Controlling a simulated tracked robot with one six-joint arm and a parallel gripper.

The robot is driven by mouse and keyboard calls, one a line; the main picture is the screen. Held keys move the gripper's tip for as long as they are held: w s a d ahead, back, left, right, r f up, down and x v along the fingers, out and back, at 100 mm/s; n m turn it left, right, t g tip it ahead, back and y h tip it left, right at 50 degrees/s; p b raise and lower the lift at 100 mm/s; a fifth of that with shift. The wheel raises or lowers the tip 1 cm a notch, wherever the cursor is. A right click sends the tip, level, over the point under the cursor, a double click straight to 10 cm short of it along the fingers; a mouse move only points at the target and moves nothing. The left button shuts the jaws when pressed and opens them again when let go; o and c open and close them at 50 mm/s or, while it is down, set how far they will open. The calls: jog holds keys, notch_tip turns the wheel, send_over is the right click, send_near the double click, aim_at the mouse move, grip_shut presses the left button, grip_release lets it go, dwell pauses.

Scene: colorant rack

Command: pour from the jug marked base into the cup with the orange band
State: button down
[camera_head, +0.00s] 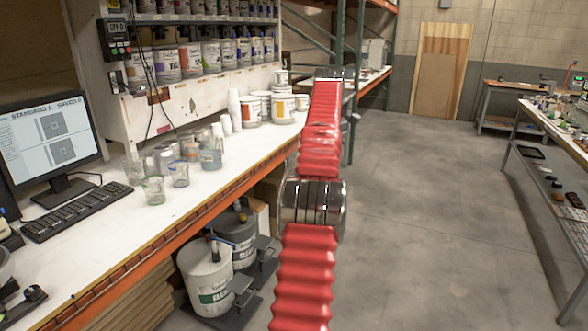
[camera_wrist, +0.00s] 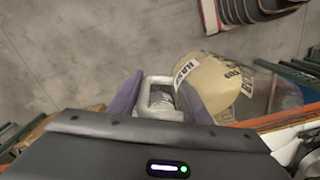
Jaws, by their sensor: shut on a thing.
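The cream jug (camera_wrist: 215,82) has dark lettering on its side, partly legible as BASE, in the wrist view. My gripper (camera_wrist: 160,90) has its purple fingers on either side of the jug's pale handle (camera_wrist: 157,82) and is shut on it. The jug is off the bench, with floor behind it; its exact tilt and its contents I cannot tell. In the head view my red arm hides the gripper and jug. Small clear cups stand on the bench; one in the group (camera_head: 192,151) shows an orange tint, but I cannot confirm its band.
The white bench (camera_head: 115,215) carries a monitor (camera_head: 45,138), a keyboard (camera_head: 77,210) and several tins (camera_head: 283,108). A rack of colorant cans (camera_head: 190,60) stands behind. Large pails (camera_head: 207,278) sit below the bench edge. The floor (camera_head: 430,220) to the right is clear.

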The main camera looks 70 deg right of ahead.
jog(key=w+a+f+m, duration=0.1)
jog(key=w+a+f, duration=0.25)
jog(key=w, duration=0.55)
jog(key=w+a+f+m, duration=0.1)
jog(key=w+a+f, duration=0.1)
jog(key=w+f, duration=0.5)
jog(key=w+a+f, duration=0.2)
jog(key=w+a, duration=0.6)
jog(key=w, duration=0.1)
jog(key=w+a+f, duration=0.2)
jog(key=w+a, duration=0.7)
jog(key=w+a+f+n, duration=0.15)
jog(key=w+a, duration=0.35)
jog(key=a, duration=0.5)
jog(key=w+a+f+n, duration=0.15)
jog(key=w+a, duration=0.25)
jog(key=a, duration=0.7)
jog(key=w+a+n, duration=0.2)
jog(key=a+n, duration=0.2)
jog(key=a, duration=1.9)
jog(key=shift+a+f+n, duration=0.25)
jog(key=shift+a+n, duration=0.05)
jog(key=shift+a, duration=0.1)
